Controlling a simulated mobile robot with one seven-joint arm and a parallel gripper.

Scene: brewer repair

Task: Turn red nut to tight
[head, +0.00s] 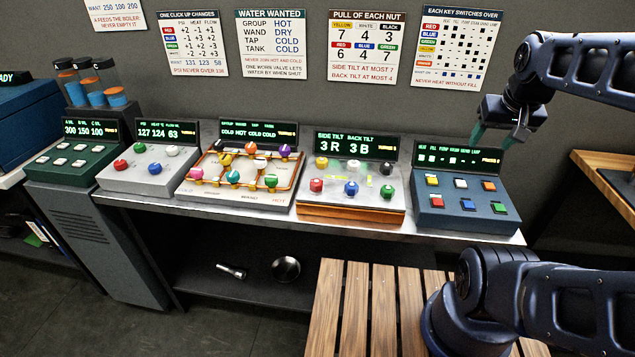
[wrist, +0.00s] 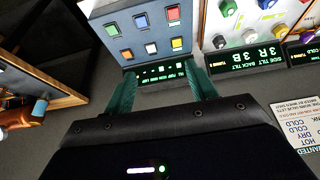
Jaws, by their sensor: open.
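The nut panel (head: 352,207) stands on the bench right of centre in the head view, with several coloured nuts on its top. The red nut (head: 316,186) is at its front left, beside a blue nut (head: 351,188) and a green nut (head: 388,192). The panel's display (head: 350,147) reads SIDE TILT 3R, BACK TILT 3B. My gripper (head: 500,136) is open and empty, above the back of the blue switch panel, to the right of the nut panel and apart from it. In the wrist view its teal fingers (wrist: 161,78) are spread, and the nut panel shows upside down at the upper right.
The blue switch panel (head: 462,213) with coloured switches is right of the nut panel. A pipe panel (head: 238,187) with knobs stands left of it. Wall charts, including one titled PULL OF EACH NUT (head: 367,50), hang behind. A slatted wooden surface (head: 350,310) is in front.

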